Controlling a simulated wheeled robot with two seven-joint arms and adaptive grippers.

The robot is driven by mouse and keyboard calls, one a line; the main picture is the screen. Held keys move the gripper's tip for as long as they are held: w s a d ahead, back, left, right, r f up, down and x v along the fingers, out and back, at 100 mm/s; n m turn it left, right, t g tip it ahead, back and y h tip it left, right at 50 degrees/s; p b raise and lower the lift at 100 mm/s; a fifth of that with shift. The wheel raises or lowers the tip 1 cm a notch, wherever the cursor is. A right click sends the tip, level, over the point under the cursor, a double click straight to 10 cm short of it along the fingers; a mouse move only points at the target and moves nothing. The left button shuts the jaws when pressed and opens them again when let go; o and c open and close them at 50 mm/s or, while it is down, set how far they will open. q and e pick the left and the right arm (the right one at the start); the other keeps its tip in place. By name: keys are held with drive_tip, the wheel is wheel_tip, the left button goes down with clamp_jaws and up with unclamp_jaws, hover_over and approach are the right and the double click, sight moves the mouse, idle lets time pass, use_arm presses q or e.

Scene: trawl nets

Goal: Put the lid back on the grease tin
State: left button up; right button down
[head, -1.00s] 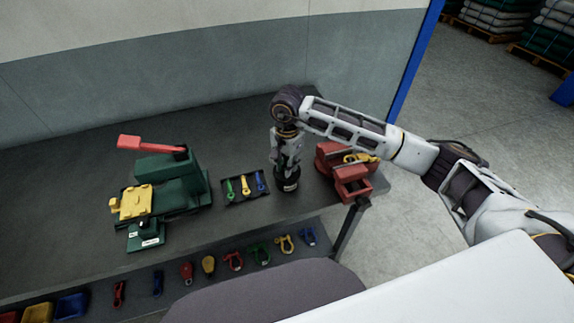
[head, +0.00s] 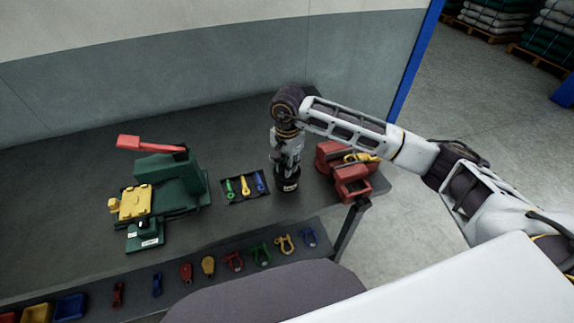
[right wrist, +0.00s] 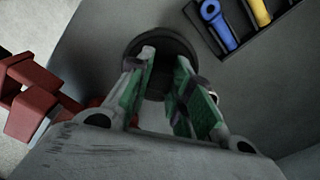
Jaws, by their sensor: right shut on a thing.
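The grease tin (head: 289,186) is a short dark cylinder with a small white label, upright on the grey bench beside the tool tray. My right gripper (head: 287,170) points straight down over it. In the right wrist view my right gripper (right wrist: 166,75) has its green-padded fingers closed on the dark round lid (right wrist: 170,38). The lid is over the tin and hides its top. I cannot tell whether the lid rests on the rim or is just above it. My left gripper is out of view.
A tray with green, yellow and blue tools (head: 245,186) lies just left of the tin. A green machine with a red handle (head: 170,180) is farther left. Several coloured shackles and blocks lie along the lower front shelf.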

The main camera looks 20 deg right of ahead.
drive_tip(key=shift+b, duration=0.3)
idle(0.6)
drive_tip(key=c, duration=1.2)
unclamp_jaws()
drive_tip(key=shift+o, duration=0.4)
drive_tip(key=o, duration=0.4)
drive_tip(key=shift+r, duration=0.1)
drive_tip(key=shift+r+p, duration=1.15)
drive_tip(key=shift+r, duration=2.25)
drive_tip(key=shift+c, duration=0.5)
